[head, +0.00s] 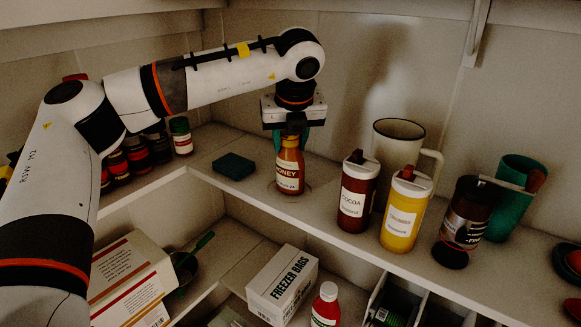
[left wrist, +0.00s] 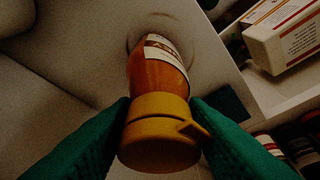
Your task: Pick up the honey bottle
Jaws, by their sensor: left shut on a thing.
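The honey bottle (head: 290,168) is orange with a yellow cap and a white label reading HONEY. It is upright at the corner of the upper shelf, and I cannot tell whether its base touches the shelf. My left gripper (head: 290,138) comes down from above and is shut on the bottle near its cap. In the left wrist view, the green fingers of the left gripper (left wrist: 163,135) are on both sides of the yellow cap, and the bottle (left wrist: 155,75) extends away from them. My right gripper is not in view.
A cocoa jar (head: 356,195), a yellow jar (head: 404,212), a pale mug (head: 398,145) and a dark jar (head: 464,225) stand to the right on the shelf (head: 330,222). A dark green block (head: 233,166) lies left of the bottle. A freezer bags box (head: 283,284) is below.

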